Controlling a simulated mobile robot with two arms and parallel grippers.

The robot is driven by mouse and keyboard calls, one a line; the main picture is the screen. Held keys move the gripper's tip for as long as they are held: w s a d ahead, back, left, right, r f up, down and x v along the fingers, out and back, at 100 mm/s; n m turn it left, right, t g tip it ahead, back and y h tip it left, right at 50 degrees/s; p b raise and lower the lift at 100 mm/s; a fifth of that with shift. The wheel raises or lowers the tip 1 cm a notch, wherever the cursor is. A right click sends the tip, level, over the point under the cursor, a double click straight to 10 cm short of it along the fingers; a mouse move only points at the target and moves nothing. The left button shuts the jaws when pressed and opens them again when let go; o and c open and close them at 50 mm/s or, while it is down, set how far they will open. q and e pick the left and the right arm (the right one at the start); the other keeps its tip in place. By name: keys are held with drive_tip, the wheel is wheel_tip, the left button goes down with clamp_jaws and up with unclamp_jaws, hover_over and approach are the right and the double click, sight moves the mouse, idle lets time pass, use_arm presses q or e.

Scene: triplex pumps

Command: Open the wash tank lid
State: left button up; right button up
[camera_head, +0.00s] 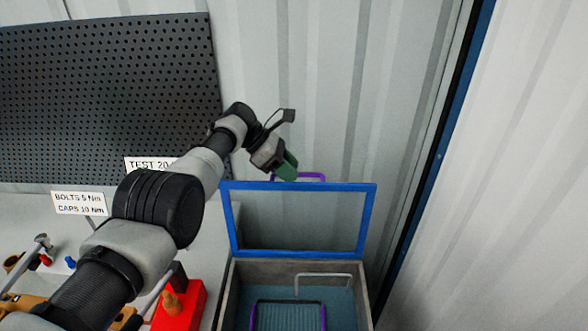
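The wash tank (228,297) is a grey open box at the bottom centre, with bluish liquid inside. Its lid (368,222), a blue frame around a see-through pane, stands raised upright at the tank's back edge. A purple handle (315,177) shows on the lid's top edge. My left gripper (287,168), with green fingers, is at the top left of the lid, beside the handle and partly in front of it. I cannot tell whether the fingers touch the handle or how far apart they are. My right gripper is not in view.
A basket (288,303) with a dark and purple rim and a pale bent rod (322,276) are in the tank. A red block (178,308) and tools lie on the bench to the left. A perforated board (100,95) and corrugated wall (330,80) stand behind.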

use_arm(q)
drive_tip(key=p+v, duration=0.1)
drive_tip(key=v, duration=0.7)
drive_tip(key=shift+a+r, duration=0.25)
drive_tip(key=shift+a, duration=0.1)
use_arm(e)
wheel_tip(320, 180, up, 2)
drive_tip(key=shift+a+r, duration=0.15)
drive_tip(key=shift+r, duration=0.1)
